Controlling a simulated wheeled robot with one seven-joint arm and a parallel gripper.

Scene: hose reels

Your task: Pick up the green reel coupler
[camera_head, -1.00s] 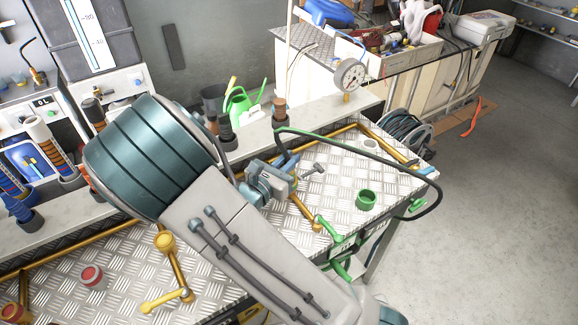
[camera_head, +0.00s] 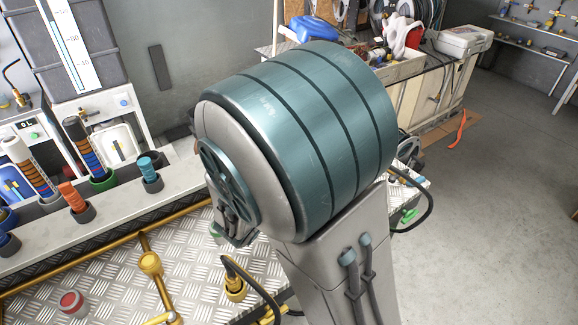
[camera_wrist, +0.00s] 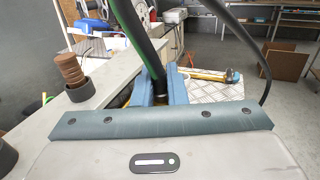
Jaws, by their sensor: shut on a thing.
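In the wrist view, the blue-grey fingers of my gripper (camera_wrist: 160,88) are shut around the end of a dark green-striped hose (camera_wrist: 136,34). The green reel coupler at that hose's end is mostly hidden between the fingers. The hose leaves the fingers upward and to the left. In the head view, my large teal-banded arm link covers much of the bench, and I cannot make out the fingertips or the coupler clearly there.
A metal-plate bench with yellow pipes (camera_head: 150,263) and a red cap (camera_head: 72,303) lies in front. A yellow coupler on a hose (camera_head: 235,286) stands near my arm. Holders with an orange (camera_head: 72,198) and a teal handle (camera_head: 148,168) line the ledge. Open floor is on the right.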

